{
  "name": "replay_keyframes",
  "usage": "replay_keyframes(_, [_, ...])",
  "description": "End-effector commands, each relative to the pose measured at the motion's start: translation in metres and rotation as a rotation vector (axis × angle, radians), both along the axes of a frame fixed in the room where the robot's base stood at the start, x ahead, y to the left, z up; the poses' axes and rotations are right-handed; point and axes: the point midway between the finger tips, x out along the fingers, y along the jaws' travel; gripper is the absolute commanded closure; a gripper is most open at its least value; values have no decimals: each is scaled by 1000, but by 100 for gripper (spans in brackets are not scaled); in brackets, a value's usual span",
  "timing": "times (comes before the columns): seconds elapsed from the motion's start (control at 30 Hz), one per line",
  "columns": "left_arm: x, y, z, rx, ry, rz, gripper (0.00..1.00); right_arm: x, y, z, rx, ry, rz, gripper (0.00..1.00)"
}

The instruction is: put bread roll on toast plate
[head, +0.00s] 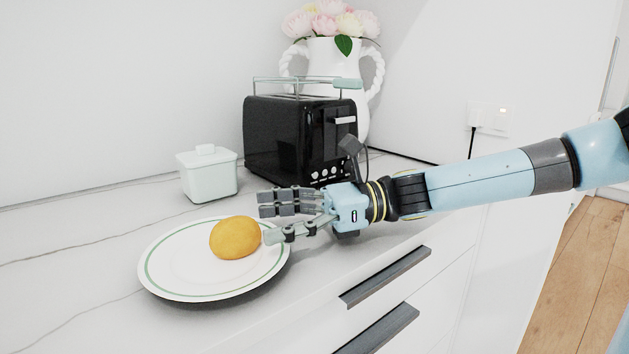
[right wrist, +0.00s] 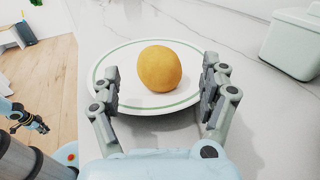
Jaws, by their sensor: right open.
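The bread roll (head: 235,238) is round and orange-brown. It rests on the right part of the toast plate (head: 178,283), a white plate with a green ring on the counter. My right gripper (head: 266,222) is open, just right of the roll, its fingers level with the plate's right edge. In the right wrist view the roll (right wrist: 159,68) sits on the plate (right wrist: 110,72) ahead of the two spread fingers (right wrist: 160,90), with nothing between them. My left gripper (right wrist: 40,127) shows small at the left of the right wrist view, too small to read its jaws.
A black toaster (head: 285,138) stands behind my right gripper, with a white vase (head: 322,58) of flowers behind it. A pale lidded box (head: 208,178) stands behind the plate. The counter is clear left of the plate. Drawers with dark handles (head: 385,277) are below the front edge.

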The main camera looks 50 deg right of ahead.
Motion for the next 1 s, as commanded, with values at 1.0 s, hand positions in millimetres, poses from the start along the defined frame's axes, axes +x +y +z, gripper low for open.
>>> replay_keyframes(1.0, [9, 0, 45, 0, -15, 0, 100, -38, -49, 3, -1, -1, 0, 21])
